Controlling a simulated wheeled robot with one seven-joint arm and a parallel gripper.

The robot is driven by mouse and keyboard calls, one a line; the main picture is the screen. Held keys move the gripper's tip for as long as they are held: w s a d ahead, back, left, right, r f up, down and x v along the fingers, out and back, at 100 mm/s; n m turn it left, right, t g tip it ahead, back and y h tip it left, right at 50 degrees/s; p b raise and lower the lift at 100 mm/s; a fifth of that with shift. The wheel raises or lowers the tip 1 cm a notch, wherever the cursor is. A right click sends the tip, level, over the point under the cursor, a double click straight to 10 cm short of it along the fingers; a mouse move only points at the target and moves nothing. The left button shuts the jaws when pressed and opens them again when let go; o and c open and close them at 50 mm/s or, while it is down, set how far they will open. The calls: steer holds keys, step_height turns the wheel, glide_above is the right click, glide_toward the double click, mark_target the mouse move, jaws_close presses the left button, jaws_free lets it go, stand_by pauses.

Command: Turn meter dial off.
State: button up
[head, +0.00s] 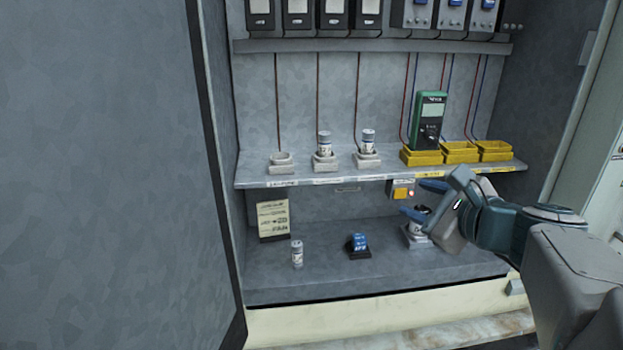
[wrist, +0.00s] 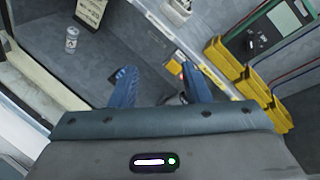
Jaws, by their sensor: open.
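The green meter (head: 431,112) stands upright in the leftmost yellow tray (head: 421,158) on the shelf. Its dark dial (head: 429,133) is on the lower half of its face; the setting is too small to read. The meter also shows at the upper right of the wrist view (wrist: 279,22). My gripper (head: 422,200) is open, with its two blue fingers apart. It is below the shelf edge, lower than the meter and not touching it. In the wrist view the space between the fingers (wrist: 160,88) shows no held object.
An orange box (head: 401,193) with a red light is under the shelf, close to my fingers. A holder (head: 416,240) is partly hidden behind my gripper. A canister (head: 297,254) and a blue-topped block (head: 358,246) stand on the lower surface. Two more yellow trays (head: 461,158) are right of the meter.

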steer(key=s+a+f+n+g+h+p, duration=0.1)
steer(key=s+a+f+n+g+p, duration=0.4)
steer(key=n, duration=1.2)
steer(key=s+a+f+g, duration=0.3)
steer(key=s+a+g, duration=0.1)
steer(key=shift+s+a+p, duration=0.25)
steer(key=shift+a+p, duration=0.15)
steer(key=shift+s+d+f+n+g+h, duration=0.25)
steer(key=shift+s+f+n+h, duration=0.3)
steer(key=shift+n, duration=0.7)
steer(key=shift+s+d+f+n+g+h, duration=0.3)
steer(key=shift+s+f+n+h, duration=0.25)
steer(key=shift+n, duration=0.65)
steer(key=shift+s+d+f+n+g+h, duration=0.35)
steer(key=shift+s+n+h, duration=0.3)
steer(key=shift+n, duration=0.6)
steer(key=shift+a, duration=0.1)
